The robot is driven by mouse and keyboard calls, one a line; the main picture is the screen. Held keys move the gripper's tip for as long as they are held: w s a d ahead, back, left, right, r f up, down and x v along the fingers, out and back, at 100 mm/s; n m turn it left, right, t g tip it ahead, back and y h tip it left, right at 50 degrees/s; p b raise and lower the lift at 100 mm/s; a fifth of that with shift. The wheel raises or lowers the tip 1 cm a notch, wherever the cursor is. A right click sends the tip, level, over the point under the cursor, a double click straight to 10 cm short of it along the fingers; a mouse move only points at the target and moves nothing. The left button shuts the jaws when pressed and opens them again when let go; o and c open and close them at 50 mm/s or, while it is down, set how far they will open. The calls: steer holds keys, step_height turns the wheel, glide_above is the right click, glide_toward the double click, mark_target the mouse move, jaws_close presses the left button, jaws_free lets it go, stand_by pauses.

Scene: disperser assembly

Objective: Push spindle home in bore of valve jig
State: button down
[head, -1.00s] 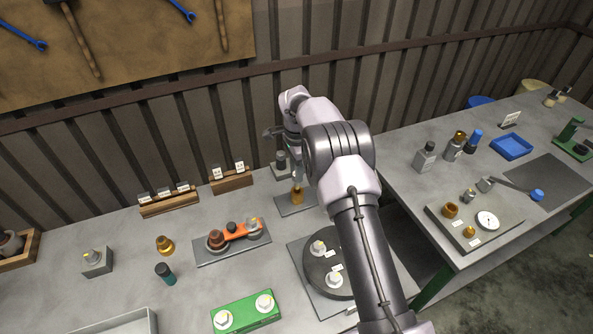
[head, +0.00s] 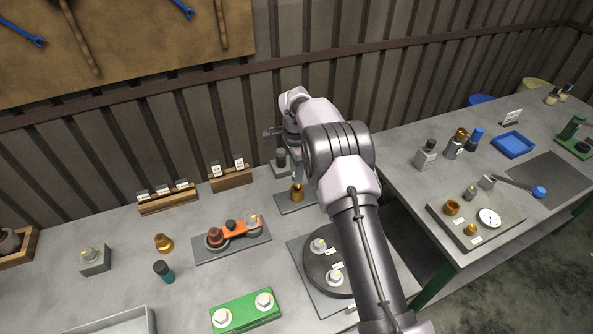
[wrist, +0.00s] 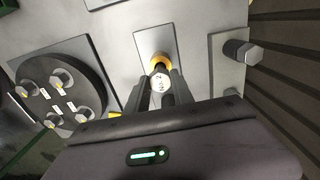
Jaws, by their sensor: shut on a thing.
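The valve jig is a grey plate (head: 286,207) with an upright brass sleeve (head: 297,192) near the back of the bench. In the wrist view its plate (wrist: 146,46) lies straight ahead, with the brass sleeve (wrist: 160,58) partly covered. My gripper (wrist: 162,88) is shut on the spindle (wrist: 160,77), whose pale end marked "2" faces the camera. The spindle stands over the sleeve, roughly in line with it. How deep it sits in the bore is hidden. In the head view my arm hides most of the gripper.
A dark round turntable (head: 322,272) with pale fittings stands in front of the jig. A plate with an orange bridge piece (head: 238,231) lies to the left. A grey block (head: 281,160) stands close behind. A labelled wooden rack (head: 231,180) is at the back left.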

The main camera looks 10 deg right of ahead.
steer(key=shift+f+b, duration=1.4)
steer(key=shift+f, duration=0.6)
steer(key=c, duration=1)
jaws_free()
step_height(320, 180, up, 18)
steer(key=p, duration=0.4)
steer(key=shift+f, duration=0.25)
steer(key=s+a+r+n+t+y+b, duration=0.1)
steer(key=s+r+n+b, duration=0.2)
steer(key=s+r, duration=0.45)
steer(key=s+a+r+n+t+b, duration=0.1)
steer(key=s+r+n+t+b, duration=0.3)
steer(key=s, duration=0.6)
steer(key=s+f+n+b, duration=0.1)
steer(key=s+f, duration=0.1)
steer(key=s, duration=0.5)
steer(key=s+a+f+n+b, duration=0.1)
steer(key=s+f+n+b, duration=0.1)
steer(key=s, duration=0.6)
steer(key=s+f+n+y+b, duration=0.1)
steer(key=s+f, duration=0.3)
steer(key=s, duration=0.3)
steer(key=shift+s+a+f+t+b, duration=0.25)
steer(key=shift+s+a+t+b, duration=0.05)
steer(key=shift+s+a+t, duration=0.1)
